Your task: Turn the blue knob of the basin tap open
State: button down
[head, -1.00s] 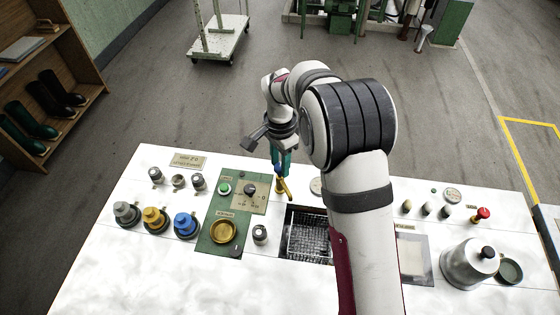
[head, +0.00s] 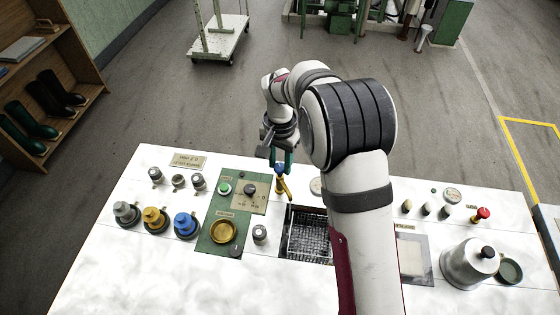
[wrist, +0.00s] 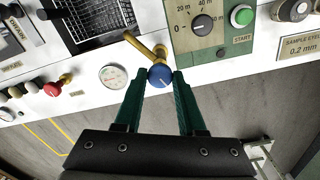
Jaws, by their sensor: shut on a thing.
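The basin tap (head: 285,187) is brass, with its spout over the back left of the dark, mesh-bottomed basin (head: 287,240). It also shows in the wrist view (wrist: 142,46). Its round blue knob (wrist: 159,77) has a pale mark on top and sits between my green fingertips. My gripper (wrist: 161,82) is shut on the knob, one finger on each side. In the head view my gripper (head: 280,168) reaches down onto the tap from behind, and the fingers partly hide the knob.
A green panel with a dial (head: 250,190) and a green button (head: 224,189) stands left of the tap. A round gauge (wrist: 114,77) is beside it. Several capped jars, one with a blue lid (head: 186,223), stand further left. A metal pot (head: 468,265) is far right.

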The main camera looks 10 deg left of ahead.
aim_at(280, 167)
jog(key=n, duration=1.2)
jog(key=shift+n, duration=0.4)
dwell(0.4)
jog(key=c, duration=0.5)
grip_release()
jog(key=shift+r, duration=0.15)
notch_tip(280, 167, up, 16)
jog(key=shift+f, duration=0.2)
